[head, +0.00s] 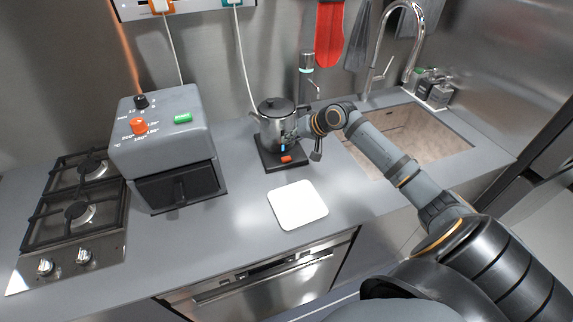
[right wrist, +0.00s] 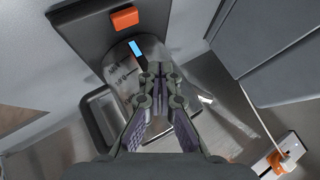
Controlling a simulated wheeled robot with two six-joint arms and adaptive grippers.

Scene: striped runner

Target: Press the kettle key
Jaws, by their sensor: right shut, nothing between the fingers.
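The steel kettle (head: 270,122) with a black lid stands upright on a dark base (head: 268,157) on the counter. An orange key (head: 286,159) is on the front of that base; it also shows at the top of the right wrist view (right wrist: 125,17), uncovered. A blue-lit strip (right wrist: 137,47) shows low on the kettle. My right gripper (head: 291,134) is shut and empty, close to the kettle's right side and above the key. In the right wrist view its fingertips (right wrist: 158,70) overlap the kettle's wall; I cannot tell whether they touch. My left gripper is out of view.
A grey air fryer (head: 165,150) stands left of the kettle, beside a gas hob (head: 75,205). A white board (head: 298,205) lies in front. The sink (head: 400,140) and tap (head: 412,40) are to the right.

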